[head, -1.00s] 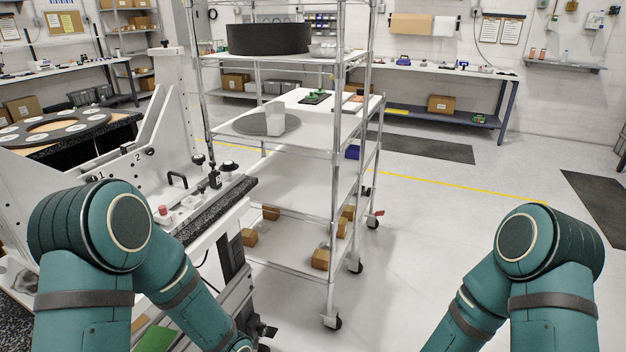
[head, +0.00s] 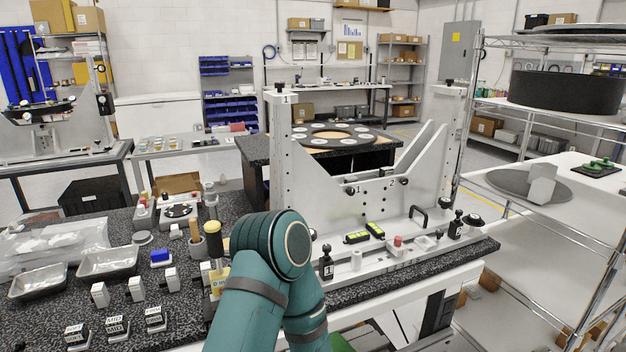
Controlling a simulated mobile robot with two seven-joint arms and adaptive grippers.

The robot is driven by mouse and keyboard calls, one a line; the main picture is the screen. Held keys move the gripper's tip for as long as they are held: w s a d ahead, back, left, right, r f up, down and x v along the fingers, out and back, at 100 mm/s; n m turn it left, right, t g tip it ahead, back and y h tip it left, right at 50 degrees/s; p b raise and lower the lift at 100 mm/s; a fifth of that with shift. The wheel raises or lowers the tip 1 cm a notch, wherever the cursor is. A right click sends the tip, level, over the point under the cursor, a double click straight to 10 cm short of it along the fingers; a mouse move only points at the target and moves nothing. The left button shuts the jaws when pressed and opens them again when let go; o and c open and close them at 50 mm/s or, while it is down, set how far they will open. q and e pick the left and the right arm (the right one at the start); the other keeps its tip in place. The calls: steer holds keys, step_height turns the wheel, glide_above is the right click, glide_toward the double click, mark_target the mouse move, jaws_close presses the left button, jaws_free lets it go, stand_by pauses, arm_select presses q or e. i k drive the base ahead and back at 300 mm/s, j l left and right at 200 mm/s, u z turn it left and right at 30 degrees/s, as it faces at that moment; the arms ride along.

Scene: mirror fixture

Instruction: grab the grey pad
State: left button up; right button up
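A flat round grey disc (head: 506,183), which may be the grey pad, lies on the rack's middle shelf at the right. A pale angular block (head: 541,184) stands on or against its right side and covers part of it. One of my teal arms, probably the left, rises in the lower middle of the head view. It ends out of frame, so neither gripper shows.
A white fixture (head: 375,215) with a slanted frame stands on the speckled bench (head: 185,335). Small blocks, metal trays (head: 108,262) and bottles crowd the bench's left part. A thick black ring (head: 565,91) sits higher on the wire rack.

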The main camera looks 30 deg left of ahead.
mark_target(350, 179)
steer(key=i+j+u, duration=0.1)
steer(key=u, duration=0.3)
steer(key=i+u, duration=0.15)
steer(key=u, duration=0.25)
steer(key=l+u, duration=0.25)
steer(key=l, duration=0.65)
